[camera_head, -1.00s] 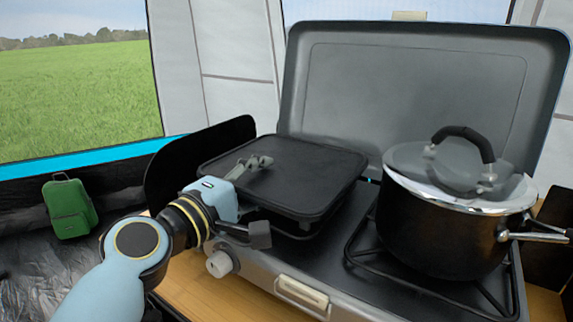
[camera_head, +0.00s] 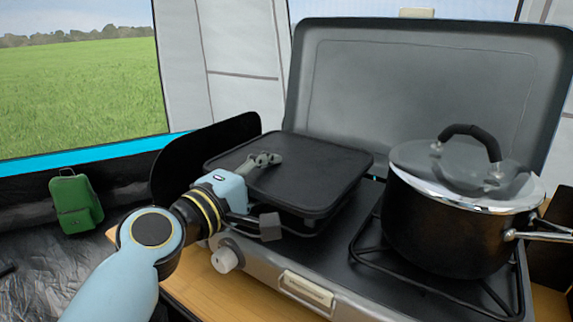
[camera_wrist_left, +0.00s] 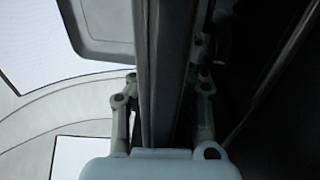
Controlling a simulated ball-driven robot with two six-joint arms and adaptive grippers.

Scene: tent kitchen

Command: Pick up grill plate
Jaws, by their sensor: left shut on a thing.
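The grill plate (camera_head: 310,175) is a dark, flat, rounded rectangle on the left side of the camping stove (camera_head: 262,262). My left gripper (camera_head: 262,194) is at its near left edge, with one finger over the top face and the other below the rim. It is shut on that edge. In the left wrist view the plate's edge (camera_wrist_left: 165,70) runs as a dark upright band between the two fingers of the gripper (camera_wrist_left: 163,85). Whether the plate rests on the burner or is slightly raised cannot be told. My right gripper is not in view.
A black pot (camera_head: 440,225) with a glass lid stands on the right burner, its handle pointing right. The stove's grey lid (camera_head: 425,85) stands open behind. A dark side panel (camera_head: 190,150) rises left of the plate.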

